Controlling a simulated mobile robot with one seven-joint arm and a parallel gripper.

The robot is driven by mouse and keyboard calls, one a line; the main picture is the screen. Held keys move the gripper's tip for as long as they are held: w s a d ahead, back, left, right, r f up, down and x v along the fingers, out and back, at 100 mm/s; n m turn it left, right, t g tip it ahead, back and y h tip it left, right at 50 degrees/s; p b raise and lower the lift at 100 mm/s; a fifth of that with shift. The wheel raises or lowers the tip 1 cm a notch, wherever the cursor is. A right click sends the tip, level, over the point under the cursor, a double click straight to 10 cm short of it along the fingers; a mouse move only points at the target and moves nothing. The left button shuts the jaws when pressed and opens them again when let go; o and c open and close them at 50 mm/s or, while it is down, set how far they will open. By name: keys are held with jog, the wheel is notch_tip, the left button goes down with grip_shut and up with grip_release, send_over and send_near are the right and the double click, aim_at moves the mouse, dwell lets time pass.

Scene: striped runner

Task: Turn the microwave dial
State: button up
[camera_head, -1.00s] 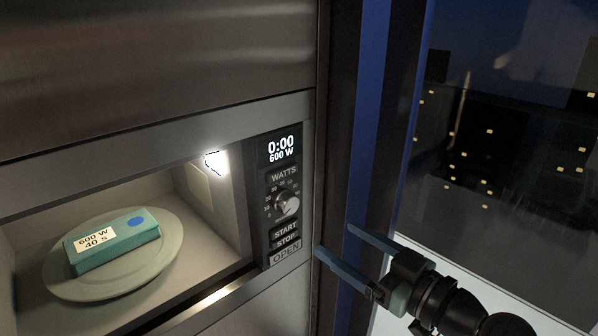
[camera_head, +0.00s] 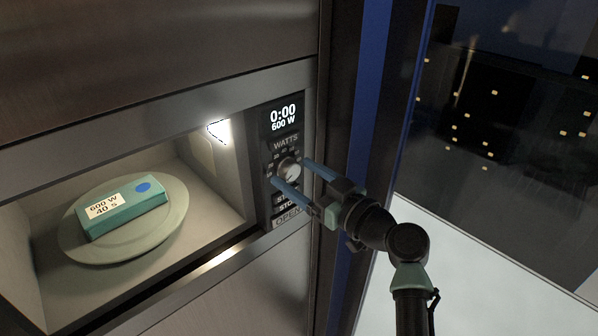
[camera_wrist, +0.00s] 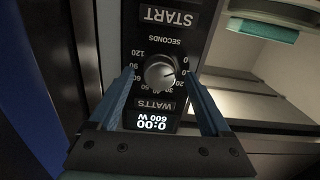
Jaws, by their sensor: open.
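The microwave dial (camera_head: 289,168) is a round silver knob on the black control panel, below the WATTS label. In the wrist view the dial (camera_wrist: 160,74) appears upside down with the panel, a ring of numbers around it. My gripper (camera_head: 290,172) is open at the panel, its two blue fingers on either side of the dial. In the wrist view my gripper (camera_wrist: 158,76) straddles the dial with gaps visible at both sides; contact cannot be told. The display (camera_head: 283,118) reads 0:00 and 600 W.
The microwave interior is open and lit. A teal box (camera_head: 122,212) labelled 600 W 40 s lies on a round plate (camera_head: 165,226) inside. START, STOP and OPEN buttons sit below the dial, partly hidden by my gripper. A dark window is at right.

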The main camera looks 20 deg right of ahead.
grip_shut()
dwell(0.5)
